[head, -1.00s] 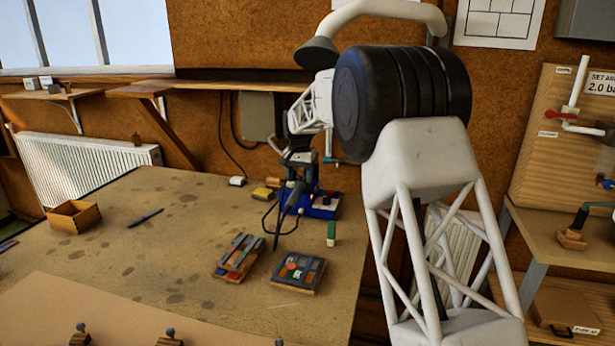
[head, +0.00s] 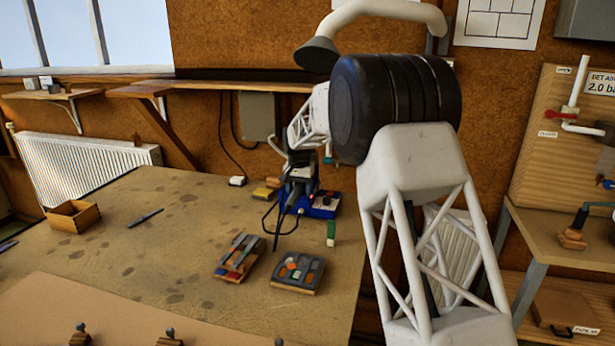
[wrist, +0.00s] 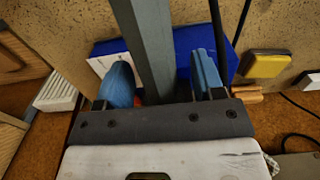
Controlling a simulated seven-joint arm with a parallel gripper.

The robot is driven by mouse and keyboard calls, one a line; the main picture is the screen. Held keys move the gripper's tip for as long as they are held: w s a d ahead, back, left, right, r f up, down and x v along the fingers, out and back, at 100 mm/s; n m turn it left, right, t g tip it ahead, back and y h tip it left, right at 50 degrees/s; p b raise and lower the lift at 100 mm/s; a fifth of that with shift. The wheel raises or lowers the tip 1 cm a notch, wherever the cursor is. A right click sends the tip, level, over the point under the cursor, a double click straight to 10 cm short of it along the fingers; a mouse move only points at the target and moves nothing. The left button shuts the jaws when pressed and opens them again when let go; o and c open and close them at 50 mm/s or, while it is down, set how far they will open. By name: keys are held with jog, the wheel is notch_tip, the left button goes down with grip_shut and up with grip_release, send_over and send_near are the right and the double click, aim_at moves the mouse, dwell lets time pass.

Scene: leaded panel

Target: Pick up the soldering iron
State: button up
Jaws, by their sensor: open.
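The soldering iron (head: 284,205) is dark and slim. It stands tilted at the blue soldering station (head: 323,208) on the far right of the workbench, partly hidden by my gripper (head: 300,175). In the wrist view, a long grey bar that looks like the iron's handle (wrist: 148,45) runs between the two blue fingers of my gripper (wrist: 162,75). The fingers are open, with a gap visible on each side of the bar. The blue base of the station (wrist: 183,45) lies behind them.
A yellow sponge block (wrist: 266,64) sits beside the station. A green-and-white cylinder (head: 331,233), a tray of coloured pieces (head: 297,288) and a rack of coloured strips (head: 225,274) are nearby. A dark cable loops beside the iron. The bench's left middle is mostly clear.

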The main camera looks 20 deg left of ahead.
aim_at(300, 184)
dwell(0.4)
jog(key=c, duration=1)
jog(key=shift+r, duration=0.15)
jog(key=shift+r, duration=4.9)
jog(key=shift+w+d, duration=0.1)
